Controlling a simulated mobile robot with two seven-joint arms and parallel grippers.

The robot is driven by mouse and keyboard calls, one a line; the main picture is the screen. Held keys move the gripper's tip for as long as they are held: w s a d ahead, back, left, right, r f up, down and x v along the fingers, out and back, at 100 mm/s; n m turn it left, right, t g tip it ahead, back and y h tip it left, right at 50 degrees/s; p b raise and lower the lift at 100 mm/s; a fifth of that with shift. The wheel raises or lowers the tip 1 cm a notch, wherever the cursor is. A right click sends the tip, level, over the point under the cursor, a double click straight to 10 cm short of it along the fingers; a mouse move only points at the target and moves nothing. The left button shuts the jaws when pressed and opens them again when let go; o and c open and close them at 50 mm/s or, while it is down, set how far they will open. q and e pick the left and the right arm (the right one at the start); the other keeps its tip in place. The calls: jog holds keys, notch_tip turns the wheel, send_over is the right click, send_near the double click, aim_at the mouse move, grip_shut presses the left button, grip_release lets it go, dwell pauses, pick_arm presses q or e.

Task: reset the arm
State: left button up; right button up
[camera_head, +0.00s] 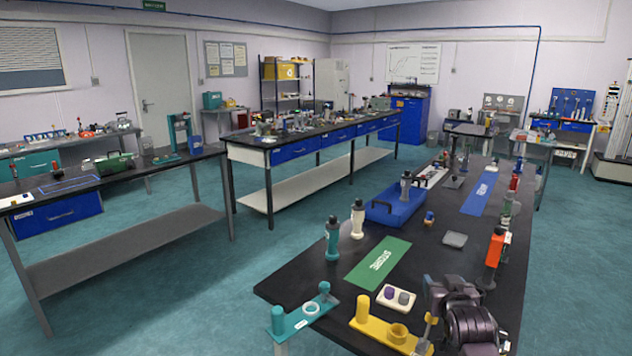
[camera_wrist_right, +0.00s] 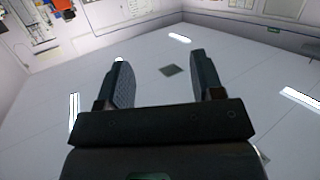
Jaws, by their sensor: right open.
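My right arm (camera_head: 468,322) shows dark and folded at the lower right of the head view, over the near end of the black bench (camera_head: 310,265). In the right wrist view my right gripper (camera_wrist_right: 158,75) has its two dark fingers wide apart with nothing between them. Beyond the fingers is a pale surface with bright light strips, apparently the ceiling. My left gripper and arm are not in the head view.
A green mat (camera_head: 378,262), a blue case (camera_head: 397,208) and a teal fixture (camera_head: 303,318) are also on the bench. Teal floor (camera_head: 215,285) is clear leftward.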

jog(key=s+f+g, duration=0.1)
jog(key=s+f, duration=0.6)
jog(key=s, duration=0.4)
jog(key=s+f+n+g+y, duration=0.1)
jog(key=s+f, duration=0.6)
jog(key=s, duration=0.5)
jog(key=s+f+g, duration=0.1)
jog(key=s+f, duration=0.7)
jog(key=s, duration=0.4)
jog(key=shift+s+a+n+g, duration=0.25)
jog(key=shift+a+n+g, duration=0.15)
jog(key=shift+a, duration=0.05)
